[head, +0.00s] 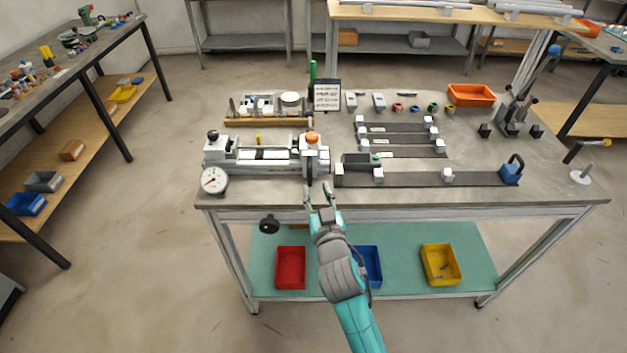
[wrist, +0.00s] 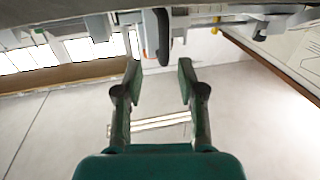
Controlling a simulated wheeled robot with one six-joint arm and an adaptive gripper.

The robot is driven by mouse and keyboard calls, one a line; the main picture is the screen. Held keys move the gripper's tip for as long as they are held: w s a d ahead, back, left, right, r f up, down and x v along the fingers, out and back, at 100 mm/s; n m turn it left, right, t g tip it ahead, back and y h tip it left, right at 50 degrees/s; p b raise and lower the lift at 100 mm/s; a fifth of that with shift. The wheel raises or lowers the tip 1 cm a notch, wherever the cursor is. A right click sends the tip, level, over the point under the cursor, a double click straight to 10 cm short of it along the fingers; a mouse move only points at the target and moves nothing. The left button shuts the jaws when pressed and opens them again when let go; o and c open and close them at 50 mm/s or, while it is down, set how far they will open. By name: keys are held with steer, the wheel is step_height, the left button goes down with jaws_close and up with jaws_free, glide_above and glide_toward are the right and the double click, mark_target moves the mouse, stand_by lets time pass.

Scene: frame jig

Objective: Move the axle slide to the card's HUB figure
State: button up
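The jig with a pale rail (head: 265,155) stands at the table's front left. A light block with an orange knob (head: 312,138) sits at its right end and looks like the axle slide. A dark upright part (head: 311,166) shows just below it; a dark rounded bar (wrist: 163,38) shows beyond my fingers in the wrist view. The card (head: 327,95) stands upright behind the jig; its figures are too small to read. My gripper (head: 318,188) is open and empty at the table's front edge, just short of the block. Its fingers (wrist: 158,80) are apart.
A dial gauge (head: 214,180) is at the table's front left, and a black handwheel (head: 269,224) hangs before the front edge. Dark rails with white blocks (head: 415,178) lie to the right. An orange bin (head: 471,95) is at the back.

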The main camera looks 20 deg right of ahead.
steer(key=shift+s+a, duration=0.15)
steer(key=shift+s, duration=1.2)
steer(key=shift+s+a, duration=0.1)
steer(key=shift+s, duration=1.2)
steer(key=s+f+n+g+y, duration=0.1)
steer(key=s+f, duration=0.4)
steer(key=s, duration=0.6)
steer(key=s+f+n+g+y, duration=0.1)
steer(key=s+f, duration=0.4)
steer(key=s, duration=0.7)
steer(key=s+r, duration=0.2)
steer(key=s, duration=0.7)
steer(key=s+d+r+g, duration=0.1)
steer(key=s+r, duration=0.1)
steer(key=s, duration=0.7)
steer(key=shift+s+r+m, duration=0.3)
steer(key=shift+s+r, duration=0.05)
steer(key=shift+s, duration=0.05)
steer(key=shift+d, duration=0.1)
steer(key=shift+c, duration=0.2)
